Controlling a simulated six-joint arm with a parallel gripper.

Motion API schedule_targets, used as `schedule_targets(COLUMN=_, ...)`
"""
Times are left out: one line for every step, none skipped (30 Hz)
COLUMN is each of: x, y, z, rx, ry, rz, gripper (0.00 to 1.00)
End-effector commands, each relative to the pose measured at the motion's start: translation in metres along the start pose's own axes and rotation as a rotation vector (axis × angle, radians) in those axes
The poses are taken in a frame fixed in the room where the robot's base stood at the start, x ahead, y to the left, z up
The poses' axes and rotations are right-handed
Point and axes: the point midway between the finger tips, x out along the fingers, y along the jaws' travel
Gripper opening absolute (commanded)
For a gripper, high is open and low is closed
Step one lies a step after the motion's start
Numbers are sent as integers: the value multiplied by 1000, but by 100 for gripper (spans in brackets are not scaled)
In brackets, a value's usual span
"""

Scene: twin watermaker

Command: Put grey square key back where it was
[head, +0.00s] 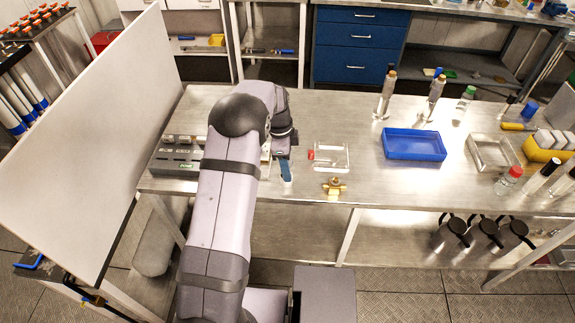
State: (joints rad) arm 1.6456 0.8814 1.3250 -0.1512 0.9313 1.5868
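I cannot make out the grey square key in the head view; it may be hidden behind my arm or too small to tell. My gripper (285,160) is over the left part of the steel table, pointing down, mostly hidden by my own wrist. Its fingertips do not show clearly, so its state and any held thing cannot be told.
A clear frame-like holder (330,157) with a red end and a brass fitting (334,187) lie just right of my gripper. A blue tray (413,145) stands farther right, with bottles beyond. A white panel (90,140) rises along the left. Bare steel tabletop (365,190) lies between.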

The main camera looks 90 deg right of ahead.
Motion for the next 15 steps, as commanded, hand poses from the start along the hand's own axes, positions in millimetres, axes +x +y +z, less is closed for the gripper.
schedule_targets(x=0, y=0, z=0, rx=0, ry=0, rz=0, gripper=43)
schedule_targets(x=0, y=0, z=0, rx=0, ry=0, rz=0, gripper=43)
schedule_targets(x=0, y=0, z=0, rx=0, ry=0, rz=0, gripper=43)
schedule_targets(x=0, y=0, z=0, rx=0, ry=0, rz=0, gripper=43)
schedule_targets(x=0, y=0, z=0, rx=0, ry=0, rz=0, gripper=43)
schedule_targets(x=0, y=0, z=0, rx=0, ry=0, rz=0, gripper=43)
schedule_targets(x=-1, y=0, z=0, rx=0, ry=0, rz=0, gripper=43)
schedule_targets(x=-2, y=0, z=0, rx=0, ry=0, rz=0, gripper=43)
schedule_targets(x=-3, y=0, z=0, rx=0, ry=0, rz=0, gripper=43)
schedule_targets(x=-5, y=0, z=-1, rx=0, ry=0, rz=0, gripper=43)
schedule_targets(x=-6, y=0, z=0, rx=0, ry=0, rz=-1, gripper=43)
schedule_targets(x=-8, y=-1, z=0, rx=0, ry=0, rz=-2, gripper=43)
schedule_targets(x=-11, y=-1, z=0, rx=1, ry=0, rz=-3, gripper=43)
schedule_targets(x=-14, y=-1, z=0, rx=1, ry=0, rz=-3, gripper=43)
schedule_targets(x=-18, y=-1, z=0, rx=1, ry=0, rz=-4, gripper=43)
